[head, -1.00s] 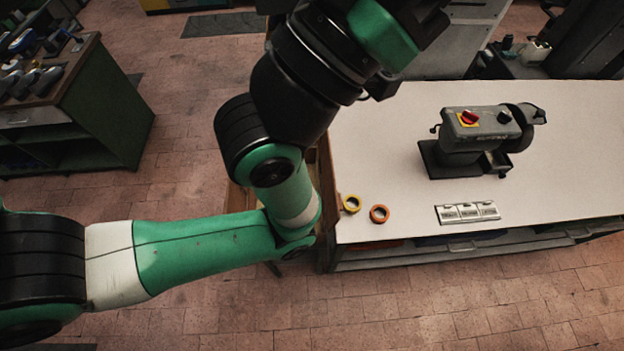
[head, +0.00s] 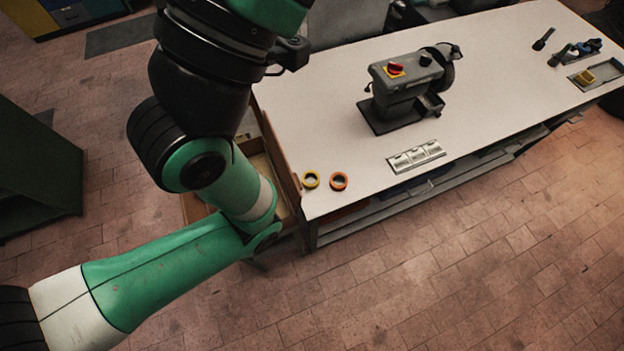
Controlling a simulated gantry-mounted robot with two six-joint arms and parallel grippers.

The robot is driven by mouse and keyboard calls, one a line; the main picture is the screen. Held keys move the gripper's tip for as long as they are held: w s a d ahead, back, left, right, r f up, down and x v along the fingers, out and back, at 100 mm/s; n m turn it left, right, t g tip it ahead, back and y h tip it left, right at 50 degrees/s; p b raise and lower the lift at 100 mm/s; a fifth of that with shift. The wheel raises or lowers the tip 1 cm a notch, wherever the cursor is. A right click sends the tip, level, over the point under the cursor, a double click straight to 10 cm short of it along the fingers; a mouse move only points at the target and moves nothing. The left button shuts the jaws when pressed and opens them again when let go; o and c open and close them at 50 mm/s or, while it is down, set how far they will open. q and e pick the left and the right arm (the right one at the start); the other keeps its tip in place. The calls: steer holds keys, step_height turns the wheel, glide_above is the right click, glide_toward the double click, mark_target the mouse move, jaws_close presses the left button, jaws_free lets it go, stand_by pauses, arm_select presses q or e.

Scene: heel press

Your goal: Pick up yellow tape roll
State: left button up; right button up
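The yellow tape roll (head: 311,180) lies flat on the white workbench (head: 330,110), close to its left front corner. An orange tape roll (head: 338,181) lies just to its right, with a small gap between them. My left arm, green and black, comes in from the left and stands left of the bench. The fingers of my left gripper do not show. My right gripper is not in the picture.
A grey machine with a red knob (head: 404,88) stands on the bench, with a silver three-part plate (head: 417,156) in front of it. Dark-handled tools and a tray (head: 603,74) are at the far right. The bench front is clear around the rolls.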

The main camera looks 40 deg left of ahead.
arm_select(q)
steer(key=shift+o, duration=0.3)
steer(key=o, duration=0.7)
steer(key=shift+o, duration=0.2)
